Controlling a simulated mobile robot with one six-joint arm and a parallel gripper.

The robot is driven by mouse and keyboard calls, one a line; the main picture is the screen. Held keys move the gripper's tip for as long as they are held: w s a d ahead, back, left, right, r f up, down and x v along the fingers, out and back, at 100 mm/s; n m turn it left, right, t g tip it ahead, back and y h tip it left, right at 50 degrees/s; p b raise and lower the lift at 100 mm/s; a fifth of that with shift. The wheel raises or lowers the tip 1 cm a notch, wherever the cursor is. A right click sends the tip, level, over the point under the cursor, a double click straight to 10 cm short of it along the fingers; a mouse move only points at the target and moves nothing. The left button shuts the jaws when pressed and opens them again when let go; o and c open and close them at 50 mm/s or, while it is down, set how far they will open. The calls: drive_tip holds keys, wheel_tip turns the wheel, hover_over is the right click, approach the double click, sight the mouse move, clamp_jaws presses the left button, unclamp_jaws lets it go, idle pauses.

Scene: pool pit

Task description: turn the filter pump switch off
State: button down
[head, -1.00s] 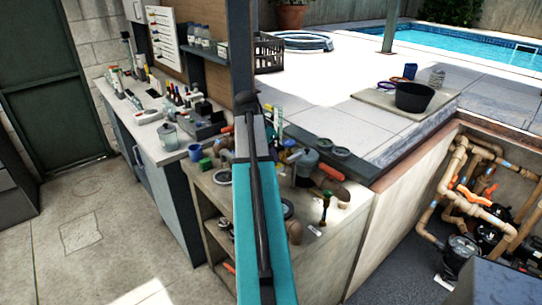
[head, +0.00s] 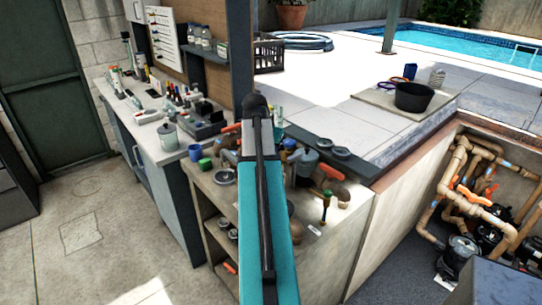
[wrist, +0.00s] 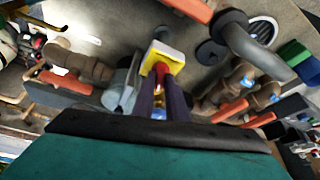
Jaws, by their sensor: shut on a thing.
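A red knob (wrist: 161,69) on a square yellow plate (wrist: 155,54) shows in the middle of the wrist view; it looks like the pump switch. The two dark fingers of my gripper (wrist: 162,82) reach up to the red knob and are closed on it. The fingers hide part of the knob, so its exact turn cannot be told. A grey housing (wrist: 118,90) sits close to the left of the fingers. In the head view my arm hides the gripper and the switch.
Brown pipes with orange-handled valves (wrist: 68,82) lie left of the fingers; more pipes (wrist: 235,85) and a thick grey hose (wrist: 255,50) lie right. In the head view the cluttered bench (head: 350,205) stands beside the pump pit (head: 440,185). Floor at left is clear.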

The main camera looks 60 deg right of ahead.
drive_tip(key=n, duration=0.1)
drive_tip(key=n+t, duration=0.1)
drive_tip(key=n, duration=0.2)
drive_tip(key=shift+s+f+t, duration=0.15)
drive_tip(key=shift+s+t, duration=0.1)
drive_tip(key=shift+t, duration=0.05)
drive_tip(key=n+t+y, duration=0.1)
drive_tip(key=n, duration=0.2)
drive_tip(key=shift+s, duration=0.1)
drive_tip(key=n, duration=0.2)
drive_tip(key=n+t+y, duration=0.1)
drive_tip(key=n, duration=0.1)
drive_tip(key=shift+d+n, duration=0.2)
drive_tip(key=shift+n, duration=0.2)
drive_tip(key=shift+s+n+t+y, duration=0.1)
drive_tip(key=shift+n+t+y, duration=0.35)
drive_tip(key=shift+n, duration=0.75)
drive_tip(key=shift+y, duration=0.25)
drive_tip(key=c, duration=1.8)
unclamp_jaws()
drive_tip(key=shift+o, duration=0.2)
drive_tip(key=shift+d, duration=0.1)
